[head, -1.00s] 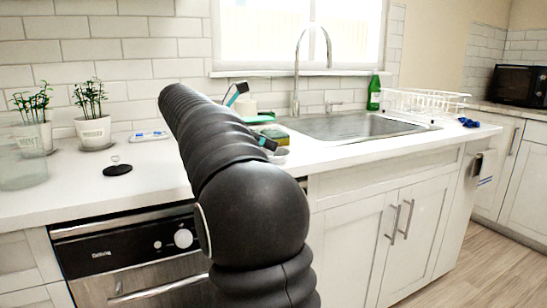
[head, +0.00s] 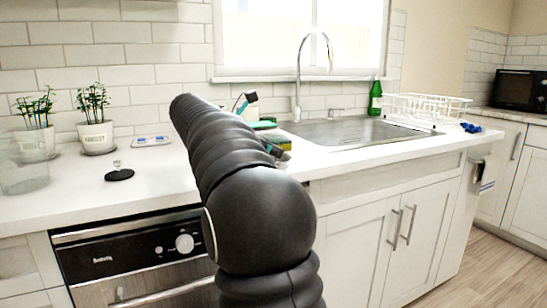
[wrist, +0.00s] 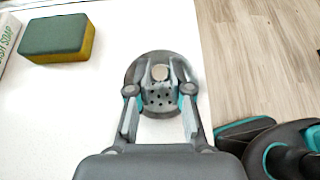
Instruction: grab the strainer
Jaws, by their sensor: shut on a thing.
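The strainer (wrist: 158,105) is a round grey piece with small holes and a raised knob. In the wrist view it lies at the middle, over the white counter. My gripper (wrist: 160,74) has one finger on each side of the knob and is shut on it. I cannot tell whether the strainer touches the counter. In the head view my dark arm hides the strainer and most of the gripper; only small teal and black parts show beside the arm.
A green and yellow sponge (wrist: 56,37) lies at upper left in the wrist view. The counter edge and wood floor (wrist: 260,55) are on the right. In the head view, a dark disc (head: 119,175), potted plants (head: 95,122) and a sink (head: 350,131) share the counter.

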